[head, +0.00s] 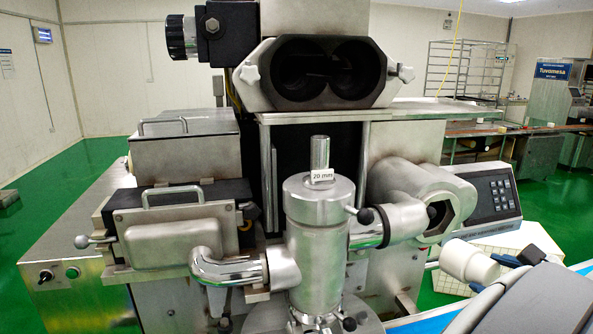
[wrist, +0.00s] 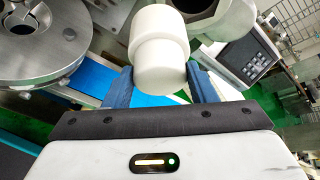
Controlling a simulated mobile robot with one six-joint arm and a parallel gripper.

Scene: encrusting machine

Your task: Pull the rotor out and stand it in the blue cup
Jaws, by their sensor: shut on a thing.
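The rotor, a white stepped cylinder (head: 468,262), is held in my gripper (head: 508,262) at the lower right of the head view. In the wrist view the rotor (wrist: 158,48) sits between the two blue fingers of my gripper (wrist: 161,84), which are shut on its near end. The rotor is in the air, apart from the steel housing (head: 415,198), whose dark opening faces right toward it. That housing also shows in part at the top of the wrist view (wrist: 200,22). The blue cup shows in neither view.
A keypad panel (head: 492,196) stands right of the housing. The upright steel cylinder (head: 318,250) with its side pipes is left of the rotor. A blue belt (wrist: 85,80) runs below the rotor. A round steel plate (wrist: 45,40) is at the left of the wrist view.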

